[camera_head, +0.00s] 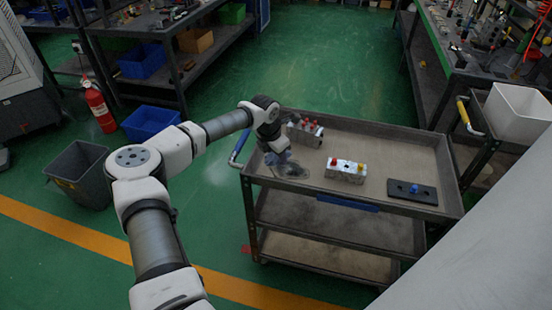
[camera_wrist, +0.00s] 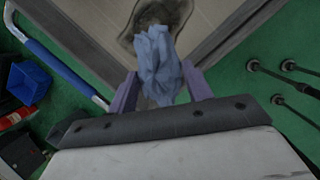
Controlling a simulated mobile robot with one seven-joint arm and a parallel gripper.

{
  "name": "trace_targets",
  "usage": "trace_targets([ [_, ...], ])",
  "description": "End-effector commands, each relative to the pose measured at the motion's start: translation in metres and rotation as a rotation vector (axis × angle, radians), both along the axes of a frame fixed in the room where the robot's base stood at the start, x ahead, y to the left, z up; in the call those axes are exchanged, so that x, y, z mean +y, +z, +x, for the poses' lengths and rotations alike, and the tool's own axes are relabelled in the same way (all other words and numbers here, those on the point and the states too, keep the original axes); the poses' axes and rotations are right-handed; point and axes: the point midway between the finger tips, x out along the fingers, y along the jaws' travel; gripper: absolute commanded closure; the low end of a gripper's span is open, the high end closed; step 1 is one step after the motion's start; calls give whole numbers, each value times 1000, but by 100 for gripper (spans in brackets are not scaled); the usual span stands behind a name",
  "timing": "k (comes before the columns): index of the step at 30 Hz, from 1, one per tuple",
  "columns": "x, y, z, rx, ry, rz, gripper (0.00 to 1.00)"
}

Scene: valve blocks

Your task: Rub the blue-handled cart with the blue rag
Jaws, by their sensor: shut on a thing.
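The blue-handled cart (camera_head: 390,145) stands in the middle of the head view, with its blue handle (camera_head: 240,149) at its left end. My gripper (camera_head: 279,156) is over the left front corner of the cart's top. In the wrist view my gripper (camera_wrist: 159,88) is shut on the crumpled blue rag (camera_wrist: 157,60), which sticks out beyond the fingers. A dark, irregular patch (camera_head: 292,171) lies on the top beside the rag. It also shows in the wrist view (camera_wrist: 128,32), partly behind the rag. I cannot tell whether the rag touches the top.
On the cart top are a block with red knobs (camera_head: 304,131), a white block with red and yellow knobs (camera_head: 346,171) and a black plate with a blue knob (camera_head: 412,190). A grey bin (camera_head: 80,175) stands at left. A yellow-handled cart (camera_head: 470,118) stands at right.

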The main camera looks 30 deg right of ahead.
Motion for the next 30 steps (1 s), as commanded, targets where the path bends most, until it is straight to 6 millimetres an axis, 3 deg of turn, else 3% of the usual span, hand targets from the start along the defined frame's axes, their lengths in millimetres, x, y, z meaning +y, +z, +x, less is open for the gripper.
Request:
trace_targets([
  [11,0,4,0,0,1,0,87],
  [21,1,30,1,-1,1,0,87],
  [30,0,33,0,0,1,0,87],
])
